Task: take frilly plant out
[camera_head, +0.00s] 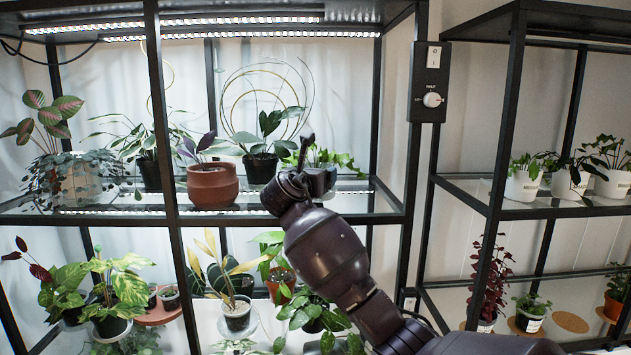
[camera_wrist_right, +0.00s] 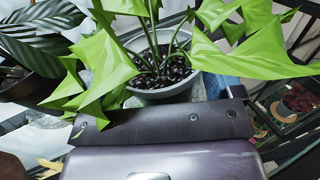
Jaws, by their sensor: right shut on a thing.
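The frilly plant (camera_head: 338,160) has bright green, lobed leaves and is on the upper shelf of the left rack, partly hidden behind my right gripper (camera_head: 308,163). In the right wrist view, its leaves (camera_wrist_right: 105,68) spread over a pale grey pot (camera_wrist_right: 168,93) filled with dark pebbles. My right gripper is shut on this pot, close at its near side; the leaves overhang the gripper, and the exact contact is partly hidden. My left gripper is not in view.
A dark-leaved plant in a black pot (camera_head: 260,169) stands just left of my gripper, and a terracotta pot (camera_head: 212,186) is further left. The rack's black upright (camera_head: 412,150) and front shelf rail are close by. Clear glass shelf (camera_head: 362,193) shows on the right.

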